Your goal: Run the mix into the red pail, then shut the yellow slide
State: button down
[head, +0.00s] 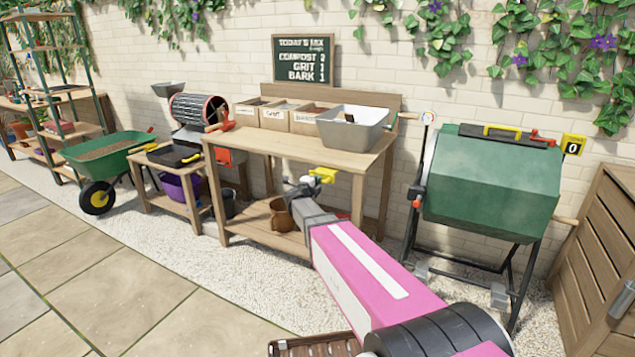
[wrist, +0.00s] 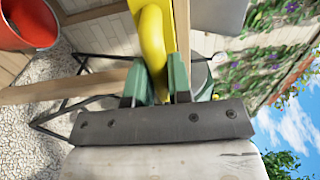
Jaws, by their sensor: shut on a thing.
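My gripper (head: 304,188) is at the front of the potting bench, below the grey hopper (head: 350,132). In the wrist view its green fingers (wrist: 155,78) are shut on a yellow handle, seemingly the yellow slide (wrist: 152,35); yellow also shows at the bench edge in the head view (head: 323,175). The red pail (wrist: 30,24) shows at the wrist view's upper left, cut by the frame, apart from the fingers. In the head view only a bit of red (head: 343,216) shows behind my arm. I see no falling mix; how far the slide is open cannot be told.
A green drum (head: 490,185) on a dark stand is to the right. Several labelled bins (head: 275,115) line the bench back. A low table (head: 165,180), a purple tub (head: 180,187) and a green wheelbarrow (head: 105,150) are left. Paving in front is clear at the left.

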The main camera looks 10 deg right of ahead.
jog(key=shift+s, duration=0.2)
jog(key=shift+s+a, duration=0.2)
jog(key=shift+s, duration=0.15)
jog(key=shift+w+d, duration=0.1)
jog(key=shift+d, duration=0.05)
dwell(2.5)
jog(key=shift+x, duration=0.85)
jog(key=shift+w, duration=0.1)
jog(key=shift+x, duration=1.05)
